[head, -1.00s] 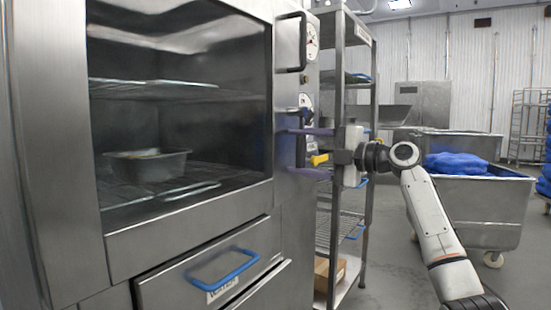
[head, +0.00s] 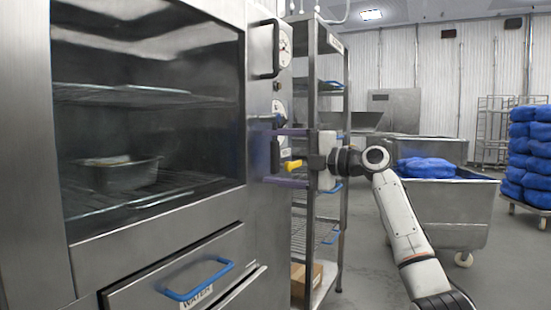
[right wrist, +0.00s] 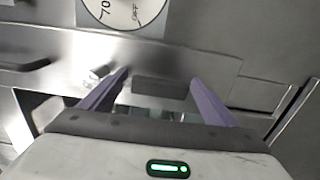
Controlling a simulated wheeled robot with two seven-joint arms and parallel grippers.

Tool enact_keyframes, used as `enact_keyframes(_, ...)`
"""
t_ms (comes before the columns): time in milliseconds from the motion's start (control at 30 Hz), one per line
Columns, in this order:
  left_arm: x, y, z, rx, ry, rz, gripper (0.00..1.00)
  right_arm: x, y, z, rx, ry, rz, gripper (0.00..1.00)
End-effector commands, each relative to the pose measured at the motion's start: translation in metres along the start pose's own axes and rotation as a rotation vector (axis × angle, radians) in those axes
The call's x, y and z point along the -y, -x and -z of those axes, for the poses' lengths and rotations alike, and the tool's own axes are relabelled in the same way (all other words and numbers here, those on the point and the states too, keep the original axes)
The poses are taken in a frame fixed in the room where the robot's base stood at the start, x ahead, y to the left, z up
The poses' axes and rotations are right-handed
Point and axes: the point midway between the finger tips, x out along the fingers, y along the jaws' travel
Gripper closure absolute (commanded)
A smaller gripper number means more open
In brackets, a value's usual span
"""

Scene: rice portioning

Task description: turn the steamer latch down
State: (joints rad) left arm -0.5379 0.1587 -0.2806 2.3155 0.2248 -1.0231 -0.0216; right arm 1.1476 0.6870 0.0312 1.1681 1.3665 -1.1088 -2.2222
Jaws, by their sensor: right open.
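The steamer (head: 262,215) stands at the left in the head view, its door shut, with a pan (head: 125,172) on a rack behind the glass. My right gripper (head: 272,156) is open at the steamer's right edge, its purple fingers one above the other and pointing left. A yellow-ended piece (head: 292,166) shows between the fingers; it looks like the latch lever, but I cannot tell surely, nor whether a finger touches it. The right wrist view shows both fingers (right wrist: 158,92) apart, with a dark grey block (right wrist: 160,87) between them. My left gripper is out of view.
A dial (right wrist: 122,10) is close above the fingers in the wrist view. A wire shelf rack (head: 340,215) stands just behind my right gripper. A steel cart (head: 450,212) with blue bags and a stack of blue bags (head: 530,150) are at the right. Grey floor between is clear.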

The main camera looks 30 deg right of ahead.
Motion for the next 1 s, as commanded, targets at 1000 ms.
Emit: enact_keyframes(1000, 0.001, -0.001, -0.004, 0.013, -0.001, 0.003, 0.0, 0.0, 0.103, 0.0, 0.0, 0.0, 0.0, 0.18)
